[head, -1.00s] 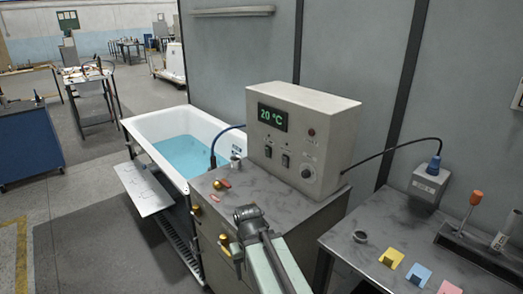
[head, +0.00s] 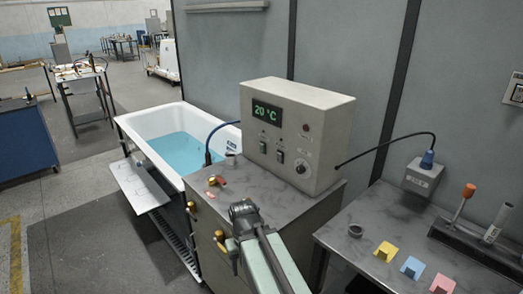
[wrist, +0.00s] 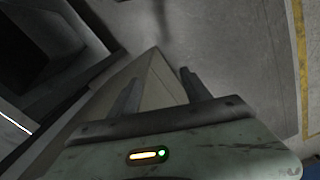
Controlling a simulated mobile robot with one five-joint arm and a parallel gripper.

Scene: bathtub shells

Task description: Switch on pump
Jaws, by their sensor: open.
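A beige control box (head: 315,135) stands on a grey metal cabinet (head: 240,192) in the head view. Its front has a green 20 °C display (head: 267,113), two small rocker switches (head: 280,157) side by side, a dark red button or lamp (head: 306,127) and a round knob (head: 300,169). Which switch belongs to the pump is not readable. My gripper (wrist: 159,79) shows in the wrist view, with its two fingers apart and nothing between them. It points toward the floor beside a beige-grey edge. In the head view my arm is in front of the cabinet; its fingers are hidden.
A white bathtub (head: 146,137) with blue water stands left of the cabinet.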

